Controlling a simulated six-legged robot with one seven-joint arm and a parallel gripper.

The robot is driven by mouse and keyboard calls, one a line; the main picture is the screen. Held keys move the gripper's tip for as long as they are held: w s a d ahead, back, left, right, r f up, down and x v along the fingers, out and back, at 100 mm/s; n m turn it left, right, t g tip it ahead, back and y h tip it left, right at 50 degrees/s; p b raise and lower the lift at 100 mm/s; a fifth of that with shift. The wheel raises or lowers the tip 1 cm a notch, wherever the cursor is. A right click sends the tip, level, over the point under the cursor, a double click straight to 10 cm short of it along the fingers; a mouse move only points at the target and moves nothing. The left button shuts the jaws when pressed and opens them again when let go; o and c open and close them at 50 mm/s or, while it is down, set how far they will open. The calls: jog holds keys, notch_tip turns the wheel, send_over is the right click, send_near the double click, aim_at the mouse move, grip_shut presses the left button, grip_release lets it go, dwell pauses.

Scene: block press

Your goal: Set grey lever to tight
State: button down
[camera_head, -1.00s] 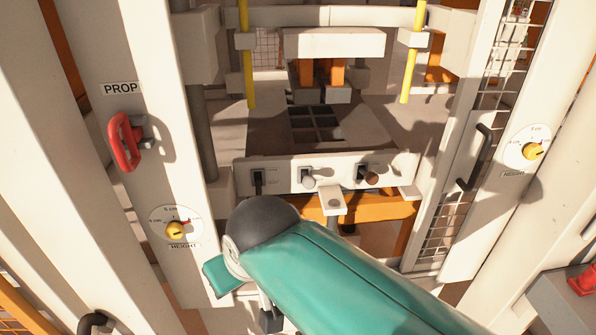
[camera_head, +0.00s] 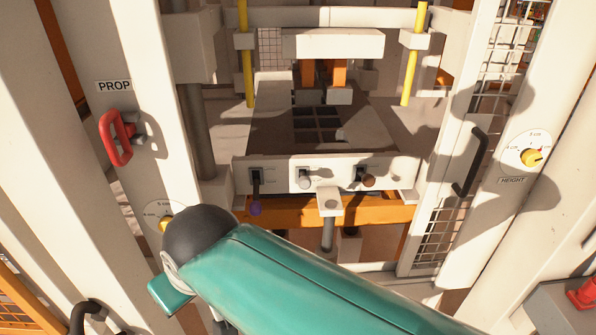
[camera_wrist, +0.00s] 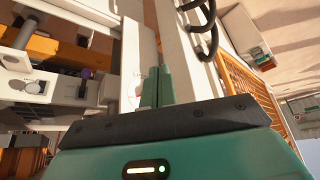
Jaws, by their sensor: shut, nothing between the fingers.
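The grey lever (camera_head: 304,182) is the middle of three on the white front panel (camera_head: 335,176) of the press in the head view. Its grey knob hangs low on a short stem; the small labels beside it are unreadable. A lever with a purple knob (camera_head: 255,208) is to its left, one with a brown knob (camera_head: 367,180) to its right. The purple knob also shows in the wrist view (camera_wrist: 86,73). My gripper (camera_wrist: 157,72) is shut and empty, with its green fingers together beside a white post, apart from the levers. The head view hides my fingertips behind my arm.
A red PROP handle (camera_head: 117,138) is on the left post, above a partly covered height dial (camera_head: 161,217). Another height dial (camera_head: 529,155) and a mesh guard door (camera_head: 474,160) are on the right. A white bracket (camera_head: 330,202) juts out below the panel.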

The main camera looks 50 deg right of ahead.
jog(key=shift+a, duration=0.2)
jog(key=w+d+r+m+h, duration=0.1)
jog(key=w+d+m, duration=0.1)
jog(key=w+d, duration=0.35)
jog(key=w+d+r+m, duration=0.1)
jog(key=w+d+m, duration=0.1)
jog(key=d, duration=0.6)
jog(key=w+d+r+m+h, duration=0.1)
jog(key=w+d+r+m, duration=0.1)
jog(key=w+d, duration=0.35)
jog(key=s+d+f+m+h, duration=0.1)
jog(key=s+d+m, duration=0.1)
jog(key=d, duration=1.1)
jog(key=s+d+f+m+h, duration=0.1)
jog(key=s+d+m, duration=0.1)
jog(key=d, duration=1.1)
jog(key=shift+s+d+m, duration=0.3)
jog(key=shift+s+d, duration=0.05)
jog(key=shift+s, duration=0.05)
